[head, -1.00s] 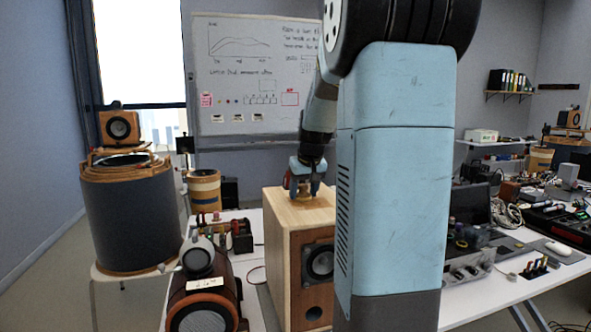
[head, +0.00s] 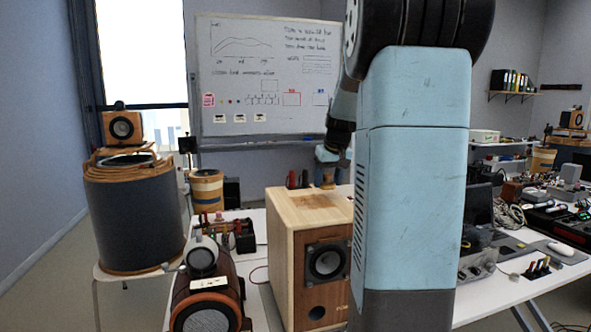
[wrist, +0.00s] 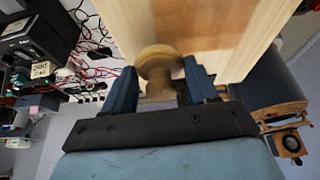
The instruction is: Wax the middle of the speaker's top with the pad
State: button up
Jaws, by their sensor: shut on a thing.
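The speaker (head: 284,262) is a light wooden box standing upright on the table, its driver facing front. A darker brownish patch (head: 318,201) lies in the middle of its top; it also shows in the wrist view (wrist: 195,22). My gripper (head: 328,160) is at the rear edge of the top, partly hidden by my arm. In the wrist view my gripper (wrist: 160,76) is shut on the round tan pad (wrist: 158,58). The pad (head: 327,180) overlaps the top's rear edge; I cannot tell whether it touches the wood.
Cables (wrist: 90,75) and boxes clutter the table. My arm hides the area right of the speaker.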

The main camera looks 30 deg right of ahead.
aim_at(328, 174)
jog(key=shift+r, duration=2.45)
